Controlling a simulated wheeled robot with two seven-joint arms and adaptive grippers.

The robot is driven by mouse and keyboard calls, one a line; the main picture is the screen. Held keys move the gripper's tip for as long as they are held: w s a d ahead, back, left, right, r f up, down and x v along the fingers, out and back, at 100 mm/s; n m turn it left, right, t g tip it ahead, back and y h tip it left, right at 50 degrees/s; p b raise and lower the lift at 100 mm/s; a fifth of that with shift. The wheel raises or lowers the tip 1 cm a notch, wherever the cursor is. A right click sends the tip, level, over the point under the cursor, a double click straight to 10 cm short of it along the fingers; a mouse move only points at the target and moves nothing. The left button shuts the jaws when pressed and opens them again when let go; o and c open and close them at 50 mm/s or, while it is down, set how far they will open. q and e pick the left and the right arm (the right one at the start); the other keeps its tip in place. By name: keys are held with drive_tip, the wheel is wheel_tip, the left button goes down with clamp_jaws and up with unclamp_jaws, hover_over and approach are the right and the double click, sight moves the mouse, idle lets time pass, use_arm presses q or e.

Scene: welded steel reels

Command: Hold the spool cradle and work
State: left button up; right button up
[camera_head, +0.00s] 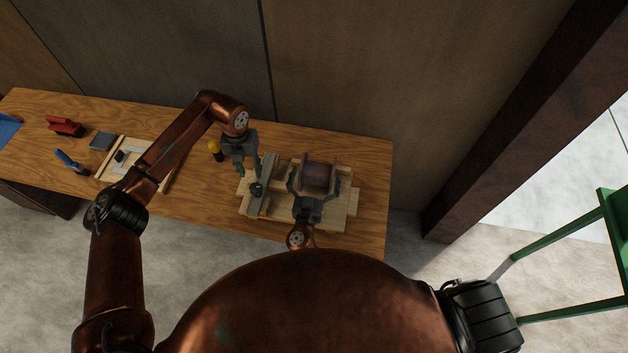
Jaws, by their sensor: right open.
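The spool cradle (268,172) appears to be the grey steel piece with upright plates on a pale slatted wooden board (343,205), at the right part of the bench. A brownish reel or block (318,176) sits between plates on the same board. My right gripper (315,178) is open, with its fingers on either side of this reel; contact cannot be told. My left gripper (243,178) hangs over the board's left edge, fingers spread apart, beside the grey steel piece. A small dark round part (256,189) is by its right fingertip; whether they touch is unclear.
A wall stands behind. A green frame (560,237) is at right.

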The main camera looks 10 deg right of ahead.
drive_tip(key=shift+w+d, duration=0.1)
drive_tip(key=shift+w, duration=0.2)
drive_tip(key=shift+c, duration=0.4)
drive_tip(key=c, duration=1.9)
drive_tip(key=o, duration=1.6)
drive_tip(key=c, duration=1.2)
